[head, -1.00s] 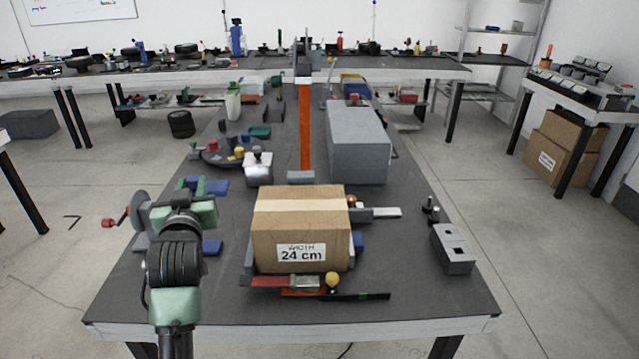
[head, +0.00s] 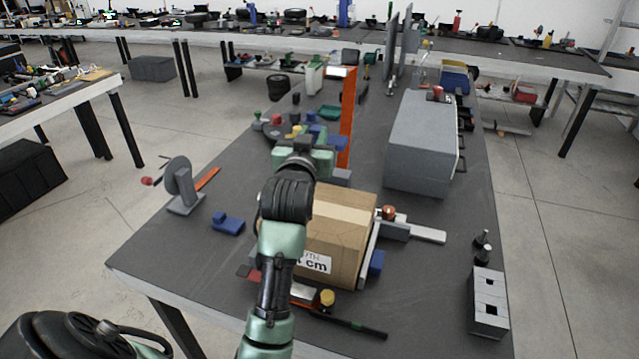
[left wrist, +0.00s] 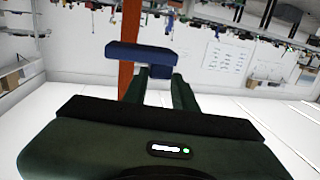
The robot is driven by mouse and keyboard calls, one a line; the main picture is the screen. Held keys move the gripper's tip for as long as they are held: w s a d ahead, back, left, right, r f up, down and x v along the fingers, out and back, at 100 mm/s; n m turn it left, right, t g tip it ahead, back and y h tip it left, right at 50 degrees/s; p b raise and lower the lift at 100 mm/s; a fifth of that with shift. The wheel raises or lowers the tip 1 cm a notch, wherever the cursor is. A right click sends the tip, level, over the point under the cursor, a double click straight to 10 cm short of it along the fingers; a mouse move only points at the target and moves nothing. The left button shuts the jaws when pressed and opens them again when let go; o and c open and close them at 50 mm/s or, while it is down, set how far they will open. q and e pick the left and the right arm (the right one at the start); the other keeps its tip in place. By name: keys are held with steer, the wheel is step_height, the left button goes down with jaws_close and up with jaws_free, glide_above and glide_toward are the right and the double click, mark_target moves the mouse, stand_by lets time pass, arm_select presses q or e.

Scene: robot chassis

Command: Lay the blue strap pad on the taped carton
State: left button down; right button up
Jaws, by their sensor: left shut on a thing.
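The taped carton (head: 350,244) is a brown box with a pale tape strip across its top and a partly covered width label. It sits on the dark table (head: 430,295). My left gripper (head: 318,148) is shut on the blue strap pad (head: 322,134), which appears beyond the carton's far left edge. In the left wrist view the pad (left wrist: 138,53) is a dark blue slab with a small block under it, between the green fingers (left wrist: 160,82). My left arm hides the carton's left part. The pad's height above the table cannot be told. My right gripper is not in view.
An orange post (head: 347,115) stands behind the carton. A large grey box (head: 420,145) is at the back right. A second blue piece (head: 228,223) and a grey wheel stand (head: 182,185) lie left. A grey bar (head: 412,233) and a slotted block (head: 489,300) are right.

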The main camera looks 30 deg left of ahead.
arm_select(q)
step_height(320, 180, down, 8)
steer(key=shift+w+d+r, duration=0.1)
steer(key=shift+d+r, duration=0.05)
steer(key=shift+f, duration=2.45)
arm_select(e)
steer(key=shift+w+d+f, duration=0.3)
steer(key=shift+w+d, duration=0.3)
arm_select(q)
steer(key=shift+b, duration=0.3)
steer(key=shift+f, duration=0.2)
steer(key=c, duration=1.1)
jaws_free()
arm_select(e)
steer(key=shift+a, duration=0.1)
